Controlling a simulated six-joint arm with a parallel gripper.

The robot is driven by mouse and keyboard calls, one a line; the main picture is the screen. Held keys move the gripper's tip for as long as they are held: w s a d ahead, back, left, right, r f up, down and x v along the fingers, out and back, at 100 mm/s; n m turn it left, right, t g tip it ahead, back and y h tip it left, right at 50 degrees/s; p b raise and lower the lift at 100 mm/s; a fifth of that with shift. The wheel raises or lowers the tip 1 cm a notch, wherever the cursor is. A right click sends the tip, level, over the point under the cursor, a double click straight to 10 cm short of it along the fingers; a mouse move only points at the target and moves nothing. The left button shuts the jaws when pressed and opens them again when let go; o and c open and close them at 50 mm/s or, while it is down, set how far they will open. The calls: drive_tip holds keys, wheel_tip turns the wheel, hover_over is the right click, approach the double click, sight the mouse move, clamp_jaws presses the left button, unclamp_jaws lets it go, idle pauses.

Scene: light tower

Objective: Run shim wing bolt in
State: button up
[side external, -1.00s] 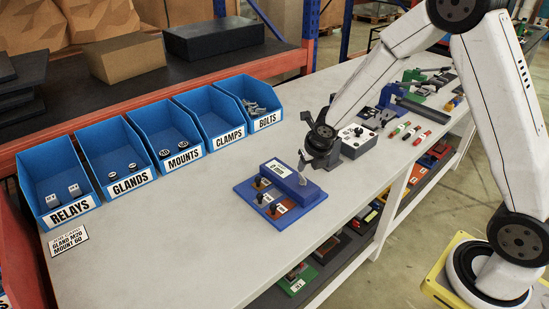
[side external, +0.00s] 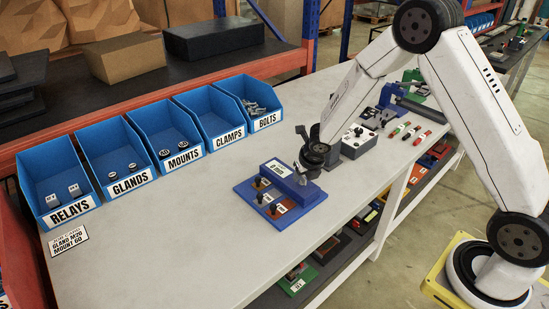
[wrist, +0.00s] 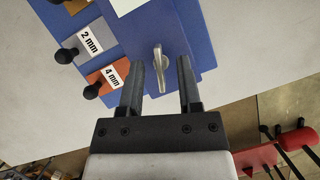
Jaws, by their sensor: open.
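The blue shim fixture (side external: 310,197) lies on the bench, with a raised block at its back edge carrying a white label (side external: 278,168). The silver wing bolt (wrist: 158,68) stands on the block in the wrist view, its wing seen nearly edge-on. My gripper (wrist: 160,75) is open, with one finger on each side of the wing bolt and a visible gap to both. In the side view my gripper (side external: 302,177) is low over the block's right end and largely hides the bolt.
Blue bins (side external: 130,155) labelled relays, glands, mounts, clamps and bolts line the back of the bench. A grey button box (side external: 358,140), several markers (side external: 410,134) and clamp tools stand to the right.

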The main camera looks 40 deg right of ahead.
drive_tip(key=shift+c, duration=0.2)
clamp_jaws()
